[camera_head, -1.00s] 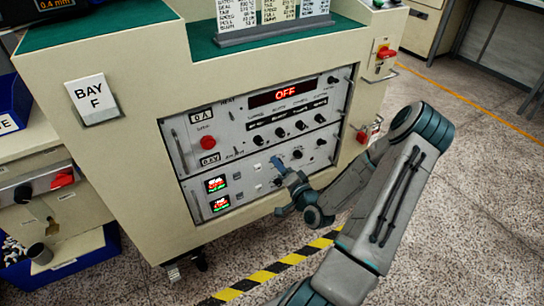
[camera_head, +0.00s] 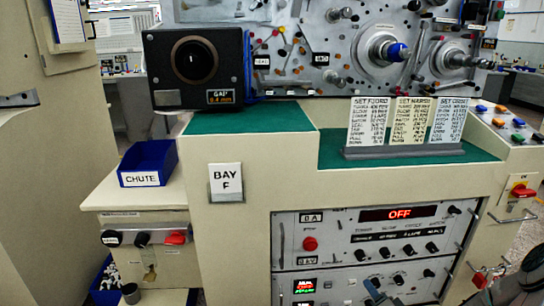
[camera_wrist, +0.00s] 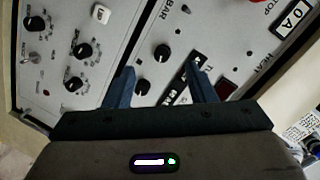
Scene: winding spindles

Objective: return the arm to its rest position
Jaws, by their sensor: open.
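My gripper (camera_wrist: 159,75) is open in the wrist view, with two blue fingers apart and nothing between them. Its fingers are in front of the grey control panel (camera_wrist: 225,40) with black knobs and switches. I cannot tell whether a fingertip touches the panel. In the head view one blue finger (camera_head: 373,288) shows at the bottom edge, low in front of the panel. The rest of the gripper is cut off there. Part of my arm (camera_head: 520,287) shows at the bottom right corner.
The cream cabinet of bay F (camera_head: 235,245) holds the panel, whose red display (camera_head: 400,213) reads OFF. A winding machine (camera_head: 330,50) and a card stand (camera_head: 405,152) are on top. A blue chute bin (camera_head: 148,165) is at left. A red switch (camera_head: 522,190) is at right.

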